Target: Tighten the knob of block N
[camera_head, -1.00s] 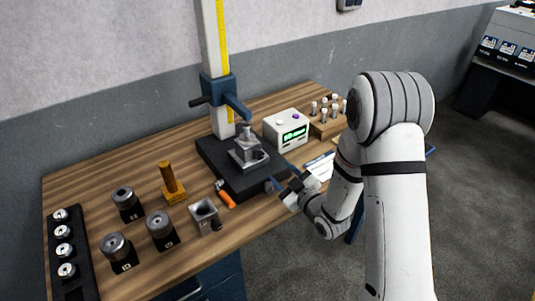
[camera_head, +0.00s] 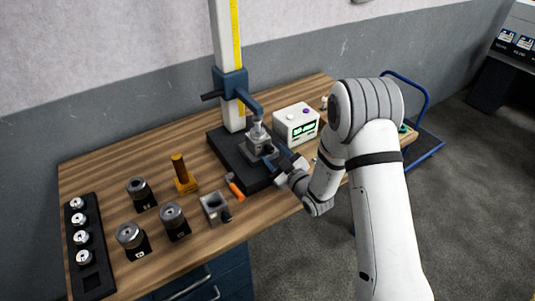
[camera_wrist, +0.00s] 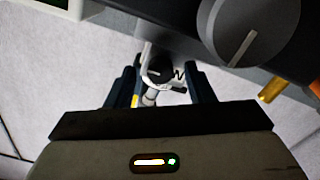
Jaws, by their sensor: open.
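Block N (camera_head: 262,147) is a grey metal block on the black base (camera_head: 228,152) of the stand, under the blue arm of its column. In the wrist view its letter N (camera_wrist: 179,75) shows beside a small dark knob (camera_wrist: 155,75) with a pale line. My gripper (camera_head: 283,160) is open at the right front side of the block. In the wrist view my gripper (camera_wrist: 163,72) has one dark blue finger on each side of the knob. I cannot tell whether the fingers touch it.
A large grey dial (camera_wrist: 248,30) is close at the upper right of the wrist view. A white display box (camera_head: 296,123) stands right of the stand. An orange-handled tool (camera_head: 235,188) and another grey block (camera_head: 212,206) lie in front. Several labelled cylinders stand at left.

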